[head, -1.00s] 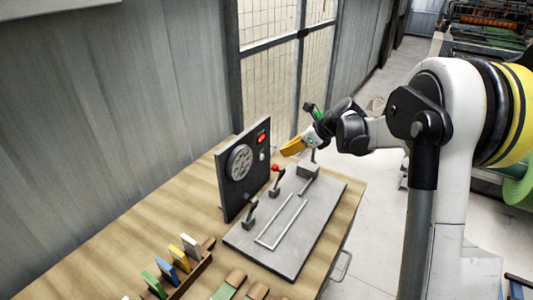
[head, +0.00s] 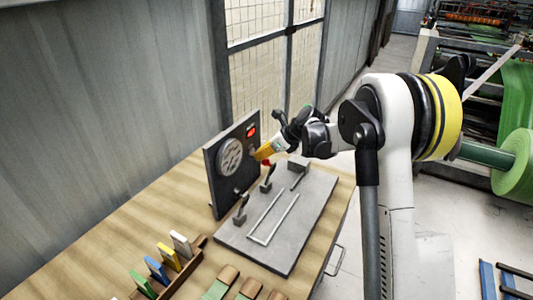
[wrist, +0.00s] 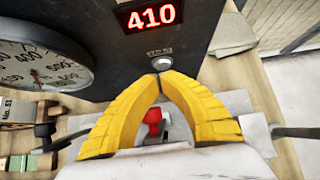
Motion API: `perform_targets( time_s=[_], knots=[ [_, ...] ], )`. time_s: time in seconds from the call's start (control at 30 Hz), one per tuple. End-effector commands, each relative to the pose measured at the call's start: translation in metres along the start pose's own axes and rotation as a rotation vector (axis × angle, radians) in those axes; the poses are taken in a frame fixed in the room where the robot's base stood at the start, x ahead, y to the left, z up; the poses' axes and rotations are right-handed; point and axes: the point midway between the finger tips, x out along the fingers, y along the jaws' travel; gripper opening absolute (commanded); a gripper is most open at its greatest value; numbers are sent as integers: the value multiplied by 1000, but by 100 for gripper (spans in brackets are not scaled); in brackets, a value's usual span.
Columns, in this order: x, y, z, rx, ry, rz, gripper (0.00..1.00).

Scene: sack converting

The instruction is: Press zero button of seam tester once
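The seam tester has an upright black panel (head: 216,186) with a round dial (head: 230,157) and a red lit display (head: 251,131). In the wrist view the display (wrist: 151,15) reads 410. The round metal zero button (wrist: 162,62) is on the panel below it, under a small blurred label. My gripper (wrist: 161,80) has its yellow fingertips together, with nothing between them. The tips are just below the button in the picture; I cannot tell whether they touch it. In the head view my gripper (head: 260,153) is close to the panel's face and hides the button.
The tester's grey base plate (head: 290,240) carries clamps and a wire frame; a red knob (wrist: 152,117) shows between my fingers. A rack of coloured tabs (head: 168,256) stands on the wooden bench (head: 90,240). A mesh partition (head: 262,75) is behind the bench.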

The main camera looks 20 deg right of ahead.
Motion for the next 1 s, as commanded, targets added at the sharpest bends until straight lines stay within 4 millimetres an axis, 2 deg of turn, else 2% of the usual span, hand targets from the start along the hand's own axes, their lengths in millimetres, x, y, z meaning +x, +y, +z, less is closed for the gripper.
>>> perform_targets(
  time_s=[0.1, 0.43, 0.67, 1.0],
  knots=[
    [6, 0, 0, 1, 0, -1, 0],
    [7, 0, 0, 0, 0, -1, 0],
    [20, 0, 14, -1, -1, 0, 0],
    [18, 0, 14, 0, -2, 0, 0]
  ],
)
